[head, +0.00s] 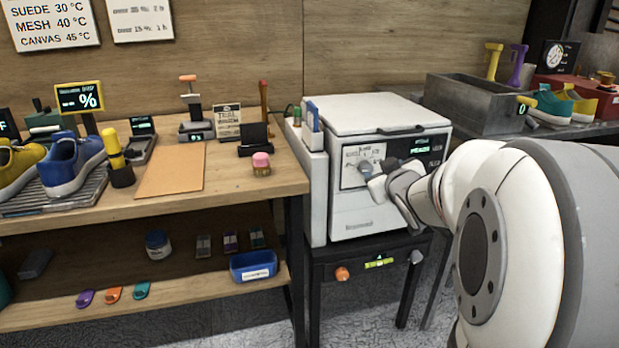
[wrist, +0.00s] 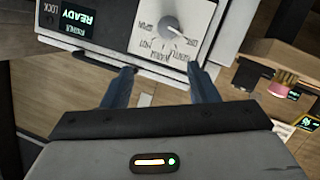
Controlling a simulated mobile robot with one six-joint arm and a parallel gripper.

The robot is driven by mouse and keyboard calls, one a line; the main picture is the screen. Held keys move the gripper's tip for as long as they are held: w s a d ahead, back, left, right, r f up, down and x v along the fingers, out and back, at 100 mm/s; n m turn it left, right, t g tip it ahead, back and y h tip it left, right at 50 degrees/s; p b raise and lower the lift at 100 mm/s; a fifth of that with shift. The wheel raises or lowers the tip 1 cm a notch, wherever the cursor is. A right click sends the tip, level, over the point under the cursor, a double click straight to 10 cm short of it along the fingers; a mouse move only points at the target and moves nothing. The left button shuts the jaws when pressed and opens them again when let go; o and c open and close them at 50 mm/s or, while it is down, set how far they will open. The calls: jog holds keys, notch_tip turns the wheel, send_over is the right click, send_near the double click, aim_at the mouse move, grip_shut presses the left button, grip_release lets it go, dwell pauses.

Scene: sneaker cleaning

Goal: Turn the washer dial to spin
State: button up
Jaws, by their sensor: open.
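The washer (head: 372,112) is a white box on a dark stand, with a control panel on its front. Its dial (wrist: 170,26) is a round grey knob with a pale pointer line that points to the lower right in the wrist view. In the head view my gripper (head: 372,183) is at the panel and partly covers the dial area.
A lit display (wrist: 76,17) beside the dial reads READY, upside down in the wrist view. A wooden workbench (head: 235,190) with sneakers and tools stands left of the washer. A grey bin (head: 475,108) stands to its right. A black stand (head: 365,254) supports the washer.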

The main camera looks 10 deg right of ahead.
aim_at(366, 168)
jog(key=w+d+f+n+t+y+b, duration=0.1)
jog(key=w+f+n+t+y+b, duration=0.2)
jog(key=w+f+b, duration=0.2)
jog(key=w+b, duration=0.3)
jog(key=w, duration=0.2)
jog(key=shift+d+f+y, duration=0.25)
jog(key=shift+y, duration=0.05)
jog(key=c, duration=1)
